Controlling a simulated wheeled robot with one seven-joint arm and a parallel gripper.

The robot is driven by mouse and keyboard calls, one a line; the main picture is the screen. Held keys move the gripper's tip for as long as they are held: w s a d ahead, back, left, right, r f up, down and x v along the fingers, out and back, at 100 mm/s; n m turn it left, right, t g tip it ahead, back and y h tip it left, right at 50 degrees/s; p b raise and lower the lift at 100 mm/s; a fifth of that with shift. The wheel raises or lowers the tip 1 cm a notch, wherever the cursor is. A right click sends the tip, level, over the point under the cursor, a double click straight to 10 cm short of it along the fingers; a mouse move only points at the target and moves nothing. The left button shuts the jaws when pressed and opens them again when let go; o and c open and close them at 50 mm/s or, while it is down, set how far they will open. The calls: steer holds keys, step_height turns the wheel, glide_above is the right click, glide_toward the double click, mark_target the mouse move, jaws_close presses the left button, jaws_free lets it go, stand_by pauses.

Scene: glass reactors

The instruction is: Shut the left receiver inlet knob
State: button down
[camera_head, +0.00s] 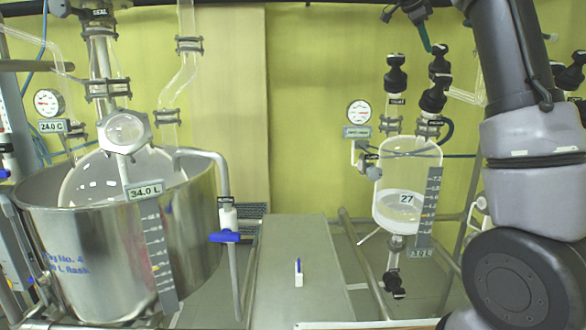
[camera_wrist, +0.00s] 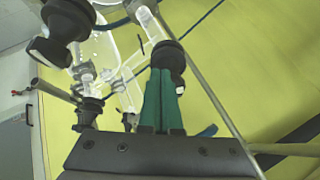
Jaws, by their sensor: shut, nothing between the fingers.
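In the head view a glass receiver (camera_head: 408,160) with some liquid at the bottom hangs right of centre. Black knobs stand above it: one on the left neck (camera_head: 396,75) and more on the right neck (camera_head: 434,95). Their small labels are too small to read, so I cannot tell which is the inlet knob. In the wrist view my gripper (camera_wrist: 162,82) is shut, its green fingers together. The fingertips are right at a black knob (camera_wrist: 170,58); I cannot tell whether they touch it. Another black knob (camera_wrist: 70,18) is at upper left.
A large steel vessel (camera_head: 120,245) with glassware stands on the left. A gauge (camera_head: 359,112) is left of the receiver's necks. A grey bench (camera_head: 290,255) runs between them, mostly bare. Metal bars and hoses surround the receiver. A black drain knob (camera_head: 394,284) is below it.

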steer(key=shift+w+d+f, duration=0.2)
steer(key=shift+w+f, duration=0.05)
steer(key=shift+f, duration=0.2)
steer(key=shift+d+r, duration=0.15)
steer(key=shift+d, duration=0.15)
stand_by(0.6)
steer(key=shift+w+r, duration=0.15)
steer(key=shift+w, duration=0.25)
steer(key=shift+w+d+r, duration=0.1)
steer(key=shift+w+r, duration=0.35)
steer(key=shift+w, duration=0.35)
steer(key=shift+w+d+r, duration=0.1)
stand_by(0.4)
